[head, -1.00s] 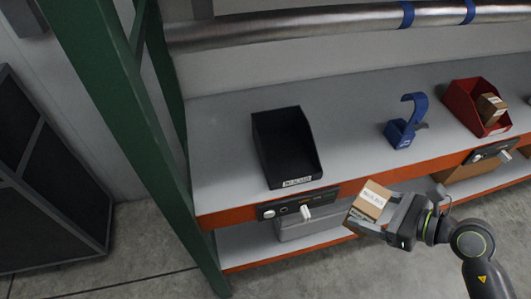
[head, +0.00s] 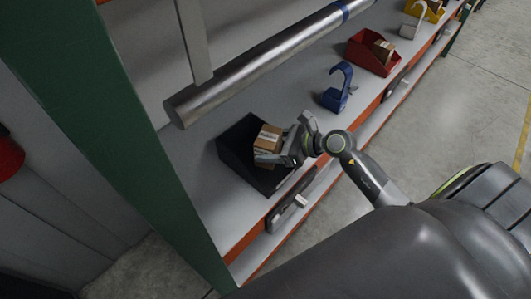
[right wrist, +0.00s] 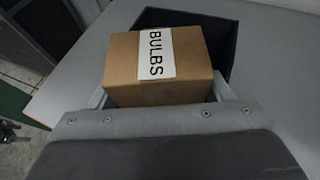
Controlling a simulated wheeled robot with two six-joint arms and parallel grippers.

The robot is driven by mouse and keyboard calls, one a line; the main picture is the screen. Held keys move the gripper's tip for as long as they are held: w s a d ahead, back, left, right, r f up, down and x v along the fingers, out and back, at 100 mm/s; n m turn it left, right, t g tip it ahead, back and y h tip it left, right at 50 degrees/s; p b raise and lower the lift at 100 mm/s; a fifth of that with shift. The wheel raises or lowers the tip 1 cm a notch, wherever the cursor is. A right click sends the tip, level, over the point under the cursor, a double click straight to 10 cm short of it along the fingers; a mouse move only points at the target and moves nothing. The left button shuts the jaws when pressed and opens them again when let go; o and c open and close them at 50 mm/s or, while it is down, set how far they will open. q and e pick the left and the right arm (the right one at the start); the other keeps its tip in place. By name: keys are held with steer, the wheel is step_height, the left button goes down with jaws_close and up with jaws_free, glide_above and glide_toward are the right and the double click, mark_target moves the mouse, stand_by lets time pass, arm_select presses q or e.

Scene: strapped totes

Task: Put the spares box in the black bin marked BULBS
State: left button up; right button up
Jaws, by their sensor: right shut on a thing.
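The spares box (head: 267,138) is a small brown carton. In the right wrist view the box (right wrist: 122,75) has a white label reading BULBS. My right gripper (head: 279,147) is shut on it and holds it over the black bin (head: 236,160). The bin stands on the grey shelf near the green post. In the right wrist view the bin (right wrist: 222,42) shows behind the box, which hides much of it. The bin's front label is not readable now. I cannot tell how far the box is above the bin floor. My left gripper is not in view.
A blue hook-shaped holder (head: 335,98) stands on the shelf right of the bin. Beyond it is a red bin (head: 362,54) with a carton inside, then a yellow bin (head: 433,13). A metal pipe (head: 255,65) runs above the shelf. A green post (head: 95,110) stands at left.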

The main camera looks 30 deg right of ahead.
steer(key=f, duration=0.2)
steer(key=shift+w+a+f, duration=0.15)
steer(key=shift+a+f, duration=0.15)
steer(key=shift+f, duration=0.1)
step_height(320, 180, down, 2)
steer(key=shift+d+f, duration=0.1)
steer(key=shift+f, duration=0.25)
steer(key=o, duration=0.8)
steer(key=shift+r, duration=0.1)
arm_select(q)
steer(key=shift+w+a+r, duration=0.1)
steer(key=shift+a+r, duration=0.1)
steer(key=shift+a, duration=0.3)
